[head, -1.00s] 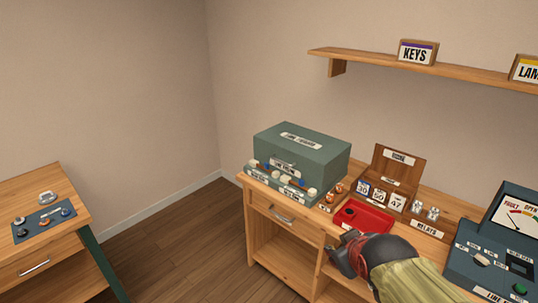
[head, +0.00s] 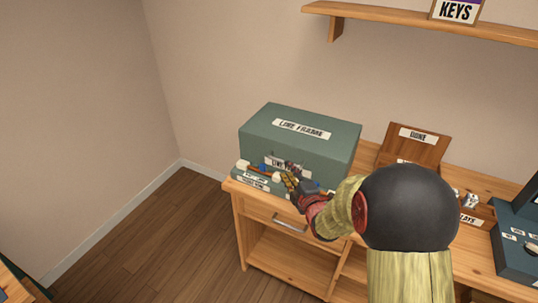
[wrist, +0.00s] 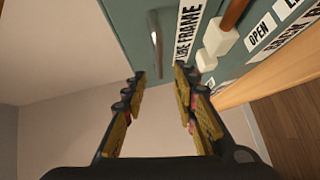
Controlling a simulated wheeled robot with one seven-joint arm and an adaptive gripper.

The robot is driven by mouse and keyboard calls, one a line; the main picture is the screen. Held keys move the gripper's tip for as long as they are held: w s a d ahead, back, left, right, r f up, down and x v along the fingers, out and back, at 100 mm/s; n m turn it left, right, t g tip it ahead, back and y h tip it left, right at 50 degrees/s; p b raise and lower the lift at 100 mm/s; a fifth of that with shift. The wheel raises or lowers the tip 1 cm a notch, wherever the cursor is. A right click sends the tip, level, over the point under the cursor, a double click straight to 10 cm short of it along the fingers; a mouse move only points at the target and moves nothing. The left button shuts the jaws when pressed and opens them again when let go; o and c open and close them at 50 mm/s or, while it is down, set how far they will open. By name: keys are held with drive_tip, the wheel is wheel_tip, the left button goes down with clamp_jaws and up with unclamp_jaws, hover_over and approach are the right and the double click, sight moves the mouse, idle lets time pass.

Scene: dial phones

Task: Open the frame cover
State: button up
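The frame cover (head: 318,136) is a grey-green box lid labelled "LINE FRAME" on top. It sits shut on its base at the left end of the wooden desk. In the wrist view the cover's front (wrist: 120,20) fills the top, with a slim metal handle (wrist: 156,40) beside the label. My gripper (wrist: 160,72) is open and empty, its two fingers apart, just short of the handle and roughly in line with it. In the head view my gripper (head: 290,182) is in front of the cover's front face and hides part of it.
White-knobbed levers (wrist: 220,38) with labels line the base below the cover, close to my fingers. A wooden box (head: 415,146) and a teal console (head: 518,250) stand to the right. A shelf (head: 400,18) hangs above.

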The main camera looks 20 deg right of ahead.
sight(282, 161)
drive_tip(key=w, duration=0.2)
drive_tip(key=w+b, duration=0.1)
drive_tip(key=w, duration=0.2)
drive_tip(key=w+d+f+b, duration=0.1)
drive_tip(key=w, duration=0.1)
drive_tip(key=shift+w, duration=0.25)
drive_tip(key=c, duration=0.3)
drive_tip(key=c, duration=0.4)
clamp_jaws()
